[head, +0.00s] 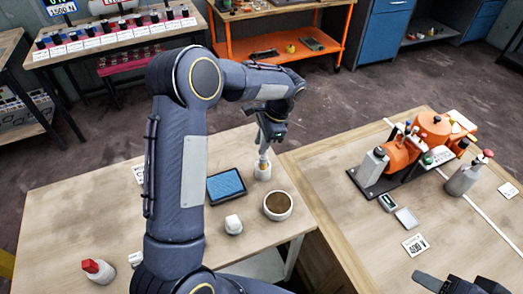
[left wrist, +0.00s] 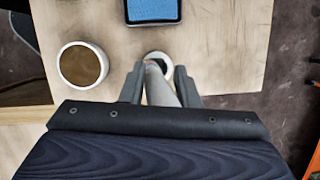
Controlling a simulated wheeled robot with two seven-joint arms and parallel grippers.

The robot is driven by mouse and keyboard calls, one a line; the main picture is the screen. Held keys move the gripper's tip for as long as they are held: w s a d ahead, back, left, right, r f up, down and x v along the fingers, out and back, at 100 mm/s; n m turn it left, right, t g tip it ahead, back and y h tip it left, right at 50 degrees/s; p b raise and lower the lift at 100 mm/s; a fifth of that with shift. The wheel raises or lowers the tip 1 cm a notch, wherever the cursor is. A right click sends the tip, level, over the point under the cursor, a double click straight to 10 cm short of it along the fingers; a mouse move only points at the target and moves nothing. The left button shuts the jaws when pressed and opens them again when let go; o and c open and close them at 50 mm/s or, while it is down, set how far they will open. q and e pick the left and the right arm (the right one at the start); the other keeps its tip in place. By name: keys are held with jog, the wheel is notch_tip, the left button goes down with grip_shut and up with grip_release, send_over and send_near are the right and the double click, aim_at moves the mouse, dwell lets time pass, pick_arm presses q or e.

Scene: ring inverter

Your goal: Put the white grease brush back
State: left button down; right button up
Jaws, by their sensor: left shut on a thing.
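My left gripper (head: 270,133) is shut on the white grease brush (head: 264,152) and holds it roughly upright, tip down. Below it is a small white cup (head: 263,172); the brush's lower end is at or inside its mouth. In the left wrist view the brush (left wrist: 158,86) runs between the two fingers (left wrist: 158,84) to the white cup (left wrist: 157,57). Whether the brush rests on the cup's bottom is hidden. A round white bowl with brown contents (head: 278,205) stands nearer on the same table. Part of my right gripper (head: 452,284) shows at the lower right edge.
A blue-faced tablet (head: 227,186) lies left of the cup. A small white container (head: 233,224) and a red-capped bottle (head: 97,270) stand nearer. An orange machine (head: 402,155) sits on the right-hand table. The table's left part is mostly clear.

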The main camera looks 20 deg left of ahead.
pick_arm(q)
jog(key=c, duration=1.3)
grip_release()
jog(key=x, duration=0.3)
jog(key=shift+s+d+f, duration=0.1)
jog(key=shift+d+f, duration=0.2)
jog(key=shift+f, duration=0.1)
jog(key=shift+c, duration=0.2)
jog(key=shift+o, duration=0.5)
jog(key=shift+f, duration=0.1)
jog(key=w+v, duration=0.1)
jog(key=v, duration=1.1)
jog(key=s+a+r+n+h, duration=0.2)
jog(key=s+r, duration=0.2)
jog(key=s, duration=0.1)
jog(key=s+d+n+t+h, duration=0.1)
jog(key=s+n+t, duration=0.1)
jog(key=s, duration=0.6)
jog(key=s+d+f+n+t+h, duration=0.1)
jog(key=s+n+t+h, duration=0.1)
jog(key=s, duration=0.6)
jog(key=s+n+t+h, duration=0.2)
jog(key=s+n, duration=0.3)
jog(key=s, duration=0.3)
jog(key=shift+d+f+n+t, duration=0.2)
jog(key=shift+d+n+t, duration=0.15)
jog(key=shift+t, duration=0.55)
